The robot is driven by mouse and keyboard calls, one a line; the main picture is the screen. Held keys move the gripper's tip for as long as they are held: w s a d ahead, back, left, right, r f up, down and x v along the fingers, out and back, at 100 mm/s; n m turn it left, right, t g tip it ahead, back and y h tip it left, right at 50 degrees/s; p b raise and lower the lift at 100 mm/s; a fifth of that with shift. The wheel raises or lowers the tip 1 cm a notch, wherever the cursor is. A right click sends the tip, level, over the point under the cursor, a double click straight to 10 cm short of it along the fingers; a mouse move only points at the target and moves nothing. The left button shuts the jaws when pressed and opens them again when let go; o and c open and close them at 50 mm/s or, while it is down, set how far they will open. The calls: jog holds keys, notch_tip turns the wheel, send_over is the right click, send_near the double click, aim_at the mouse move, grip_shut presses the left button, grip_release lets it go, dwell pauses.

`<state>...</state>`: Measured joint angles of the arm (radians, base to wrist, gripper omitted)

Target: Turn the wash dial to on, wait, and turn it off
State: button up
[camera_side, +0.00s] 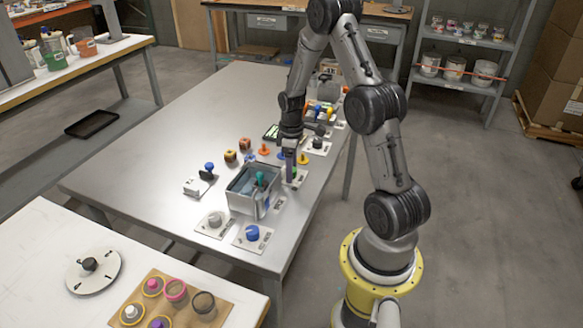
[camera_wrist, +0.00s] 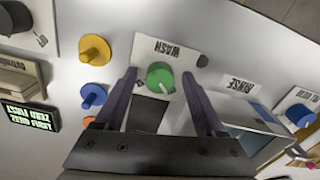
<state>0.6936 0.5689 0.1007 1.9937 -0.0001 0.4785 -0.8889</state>
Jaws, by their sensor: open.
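The wash dial (camera_wrist: 160,76) is a green knob on a white plate, with the label WASH (camera_wrist: 170,50) upside down beside it in the wrist view. The knob has a pale line on top; I cannot tell which setting it marks. My gripper (camera_wrist: 158,84) is open, with one finger on each side of the green knob. I cannot tell whether the fingers touch it. In the side view my gripper (camera_side: 290,172) points down at the table's right edge and mostly hides the dial.
A grey bin (camera_side: 240,198) with a teal-handled tool stands close to my gripper; its label RINSE (camera_wrist: 236,86) shows. A blue dial (camera_side: 252,233) and a grey dial (camera_side: 214,220) are nearer the front. Orange and blue pegs stand behind. The table's left part is clear.

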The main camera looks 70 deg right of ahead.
jog(key=shift+c, duration=0.4)
grip_shut()
jog(key=shift+m, duration=0.4)
jog(key=m, duration=0.3)
jog(key=shift+m, duration=0.4)
jog(key=m, duration=0.4)
jog(key=shift+r+m, duration=0.1)
jog(key=shift+m, duration=0.2)
jog(key=m, duration=0.4)
jog(key=shift+w, duration=0.1)
jog(key=m, duration=0.4)
jog(key=shift+m, duration=0.5)
